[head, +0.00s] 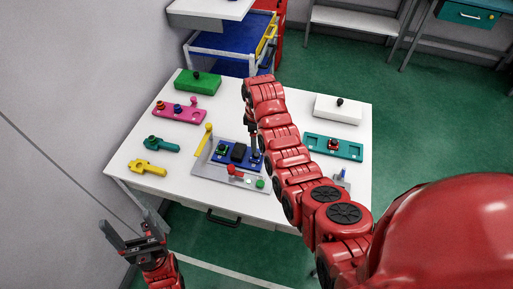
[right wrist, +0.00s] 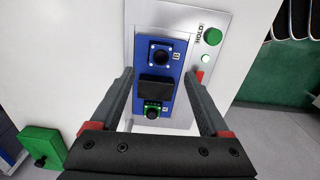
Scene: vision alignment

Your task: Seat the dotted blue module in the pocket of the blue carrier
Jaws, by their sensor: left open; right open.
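The blue carrier (right wrist: 180,90) lies on a grey plate (right wrist: 216,22) on the table; it also shows in the head view (head: 232,164). At the top of the carrier in the right wrist view is a blue module (right wrist: 161,53) with a dark round centre and pale corner dots. I cannot tell whether it is fully seated. A black block (right wrist: 156,86) and a green module (right wrist: 152,110) are also on the carrier. My right gripper (right wrist: 159,76) is open over the carrier, with nothing between its fingers visibly gripped. My left gripper (head: 137,240) is open and empty, off the table's front left.
Beside the carrier are a yellow lever (head: 204,140), a red lever (head: 235,170) and a green HOLD button (right wrist: 212,36) with a lit light (right wrist: 205,58). A pink board (head: 180,110), a teal tray (head: 345,148), and green (head: 198,83) and white (head: 325,107) blocks stand around.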

